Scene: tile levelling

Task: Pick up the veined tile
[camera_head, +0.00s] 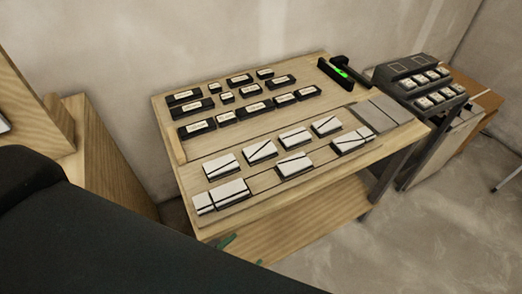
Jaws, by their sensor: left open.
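Several white tiles with dark vein lines lie on the light wooden table (172,140). They include one at the left (221,166), one at the middle back (260,152), one at the middle front (294,166) and one at the right back (326,126). I cannot tell which single one is meant. A pair of tiles (220,195) sits side by side at the front left corner. My right gripper is not in view.
Several black blocks with pale labels (255,107) stand in rows at the back. A black tool with a green light (341,73) lies at the back right. Grey slabs (383,112) lie at the right end. A dark rack (420,84) stands beyond. A lower shelf (300,215) is clear.

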